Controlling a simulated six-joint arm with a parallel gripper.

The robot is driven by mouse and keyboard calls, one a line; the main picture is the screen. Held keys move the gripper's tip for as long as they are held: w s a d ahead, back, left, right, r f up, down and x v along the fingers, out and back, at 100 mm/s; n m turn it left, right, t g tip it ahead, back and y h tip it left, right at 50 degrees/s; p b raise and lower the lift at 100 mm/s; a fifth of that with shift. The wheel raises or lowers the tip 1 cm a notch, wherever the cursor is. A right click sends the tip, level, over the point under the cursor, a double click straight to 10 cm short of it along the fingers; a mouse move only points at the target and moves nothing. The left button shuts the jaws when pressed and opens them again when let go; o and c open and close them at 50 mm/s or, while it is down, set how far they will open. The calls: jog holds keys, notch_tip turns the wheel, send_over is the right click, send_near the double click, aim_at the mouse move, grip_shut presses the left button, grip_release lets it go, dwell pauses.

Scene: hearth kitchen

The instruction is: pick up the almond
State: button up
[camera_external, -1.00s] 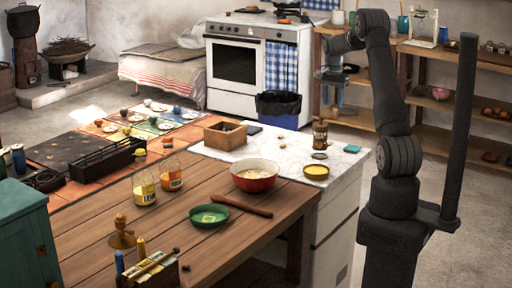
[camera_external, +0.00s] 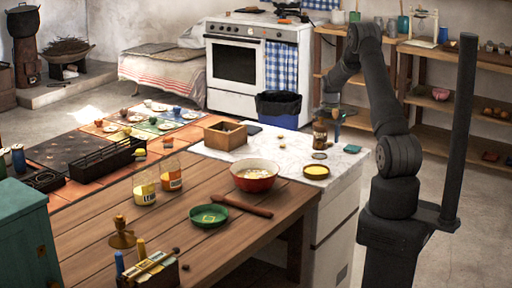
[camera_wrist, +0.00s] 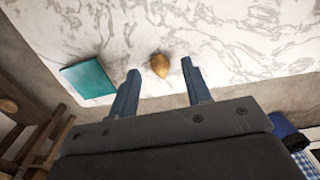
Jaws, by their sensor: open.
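The almond (camera_wrist: 160,66) is a small brown, pointed oval lying on the white marbled counter top (camera_wrist: 225,30). In the wrist view it shows between the tips of my gripper (camera_wrist: 160,70), with clear space on both sides. My gripper is open and empty, its two blue-grey fingers apart. In the external view my gripper (camera_external: 337,120) hangs at the far right end of the counter, behind the dark brown jar. I cannot make out the almond in the external view.
A flat teal square (camera_wrist: 88,79) lies left of the almond; it also shows at the counter's right edge (camera_external: 352,149). The brown jar (camera_external: 320,132) and a yellow-filled dish (camera_external: 316,171) stand nearby. A wooden box (camera_external: 225,134) is farther left. The counter edge is close.

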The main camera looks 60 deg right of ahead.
aim_at(332, 142)
jog(key=shift+f, duration=0.75)
grip_shut()
jog(key=shift+r, duration=0.1)
jog(key=shift+r, duration=0.45)
jog(key=r, duration=0.2)
jog(key=s+r, duration=0.1)
jog(key=shift+d+r, duration=0.15)
jog(key=shift+r, duration=0.25)
jog(key=s+d+r, duration=0.2)
jog(key=s+r, duration=0.4)
jog(key=s, duration=0.4)
jog(key=shift+s+d+r, duration=0.15)
jog(key=shift+d, duration=0.25)
